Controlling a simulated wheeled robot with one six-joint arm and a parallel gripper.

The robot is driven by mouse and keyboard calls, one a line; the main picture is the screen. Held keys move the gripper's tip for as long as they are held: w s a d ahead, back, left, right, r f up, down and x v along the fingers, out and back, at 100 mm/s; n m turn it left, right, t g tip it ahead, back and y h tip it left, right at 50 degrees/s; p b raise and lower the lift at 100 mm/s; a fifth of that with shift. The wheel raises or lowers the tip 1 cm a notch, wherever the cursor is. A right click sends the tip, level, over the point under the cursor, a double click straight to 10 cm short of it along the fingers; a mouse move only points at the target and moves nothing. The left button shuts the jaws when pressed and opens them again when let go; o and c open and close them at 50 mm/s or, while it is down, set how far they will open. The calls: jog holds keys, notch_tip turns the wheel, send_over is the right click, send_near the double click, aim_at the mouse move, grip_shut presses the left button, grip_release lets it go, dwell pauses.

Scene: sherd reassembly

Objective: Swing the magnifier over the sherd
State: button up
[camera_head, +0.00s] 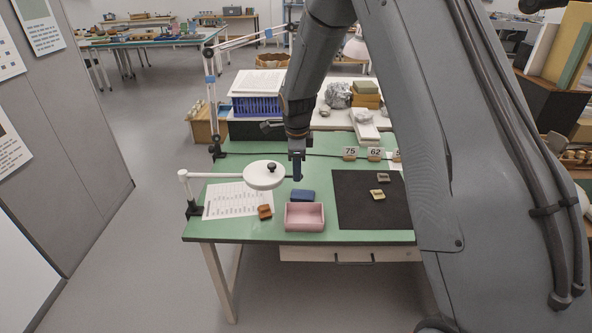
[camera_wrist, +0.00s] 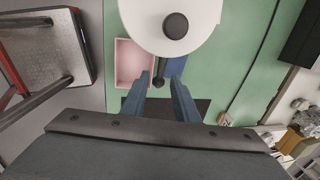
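The magnifier (camera_head: 262,178) is a white round head with a black knob on top, on a white arm from a clamp at the table's left edge. It fills the top of the wrist view (camera_wrist: 140,28). A short dark handle (camera_wrist: 158,80) sticks out from its rim. My gripper (camera_head: 297,172) points down at the magnifier's right. Its blue fingers (camera_wrist: 162,80) are apart, with the handle tip between them and no visible grip. A brown sherd (camera_head: 265,212) lies on the printed sheet (camera_head: 228,205), left of the pink box (camera_head: 305,228).
A blue block (camera_head: 303,195) lies behind the pink box. A black mat (camera_head: 360,212) on the right holds two small pieces, one grey (camera_head: 383,178) and one yellowish (camera_head: 378,194). Bare green tabletop shows along the front edge.

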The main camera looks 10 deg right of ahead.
notch_tip(320, 180, up, 7)
jog(key=s+b, duration=0.1)
jog(key=b, duration=0.1)
jog(key=shift+s+a, duration=0.15)
jog(key=shift+s, duration=0.05)
jog(key=shift+r, duration=0.1)
jog(key=s+d+f+n+b, duration=0.1)
jog(key=s+d+n, duration=0.2)
jog(key=s+n, duration=0.7)
jog(key=s+d+f+n, duration=0.1)
jog(key=s+d+n, duration=0.2)
jog(key=s+n, duration=0.7)
jog(key=s, duration=0.8)
jog(key=shift+s+f+g+b, duration=0.2)
jog(key=shift+f+g+b, duration=0.05)
jog(key=shift+g+b, duration=0.15)
jog(key=shift+o, duration=0.5)
jog(key=shift+d, duration=0.1)
